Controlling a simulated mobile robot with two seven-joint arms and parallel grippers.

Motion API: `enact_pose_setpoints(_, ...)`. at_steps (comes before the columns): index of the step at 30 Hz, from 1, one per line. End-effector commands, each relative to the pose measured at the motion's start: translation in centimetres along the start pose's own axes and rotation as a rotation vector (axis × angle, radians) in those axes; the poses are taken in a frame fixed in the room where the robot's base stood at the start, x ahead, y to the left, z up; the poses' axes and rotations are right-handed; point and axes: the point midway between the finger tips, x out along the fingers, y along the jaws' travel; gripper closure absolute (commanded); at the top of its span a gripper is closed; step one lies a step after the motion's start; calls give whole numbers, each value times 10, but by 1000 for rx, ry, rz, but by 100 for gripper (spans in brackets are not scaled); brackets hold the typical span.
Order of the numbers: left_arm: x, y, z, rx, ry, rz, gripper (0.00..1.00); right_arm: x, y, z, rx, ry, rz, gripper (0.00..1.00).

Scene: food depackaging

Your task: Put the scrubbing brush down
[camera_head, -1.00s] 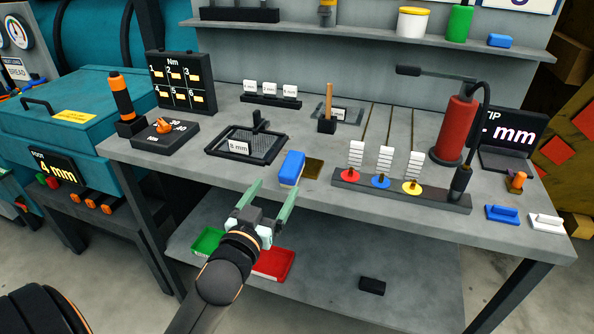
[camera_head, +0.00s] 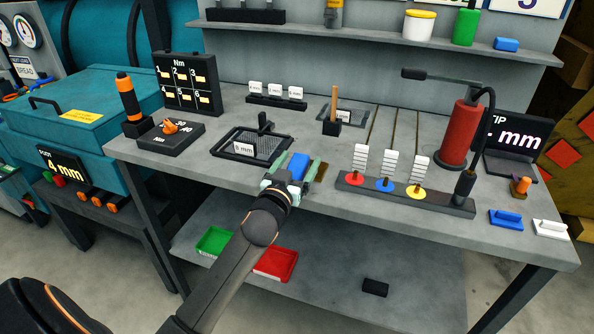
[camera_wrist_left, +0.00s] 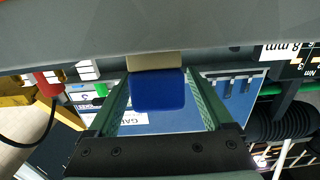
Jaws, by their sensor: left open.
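A blue block (camera_head: 298,166), which looks like the scrubbing brush, sits at the front of the grey bench, beside a flat brown patch (camera_head: 321,172). My left gripper (camera_head: 296,168) is open, with one finger on each side of the block. In the left wrist view, the blue block (camera_wrist_left: 157,91) shows between the two green fingers, with a gap visible on each side. A tan strip (camera_wrist_left: 154,61) lies between the block and the grey surface; I cannot tell whether it is bristles or the patch. My right gripper is not in view.
A black mesh tray (camera_head: 245,155) stands left of the block. A rack (camera_head: 400,192) with coloured discs and white stacks is to the right. A stick in a black holder (camera_head: 332,126) stands behind. Green (camera_head: 214,241) and red (camera_head: 276,263) trays lie on the lower shelf.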

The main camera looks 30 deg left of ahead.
Motion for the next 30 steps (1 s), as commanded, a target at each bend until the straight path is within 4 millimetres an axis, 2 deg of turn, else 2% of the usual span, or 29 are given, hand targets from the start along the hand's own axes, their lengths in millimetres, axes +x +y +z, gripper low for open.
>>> enact_pose_setpoints(8, 3, 0, 0, 0, 0, 0, 15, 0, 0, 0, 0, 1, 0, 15)
enact_pose_setpoints(30, 3, 0, 0, -1, 0, 0, 98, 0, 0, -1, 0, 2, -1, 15)
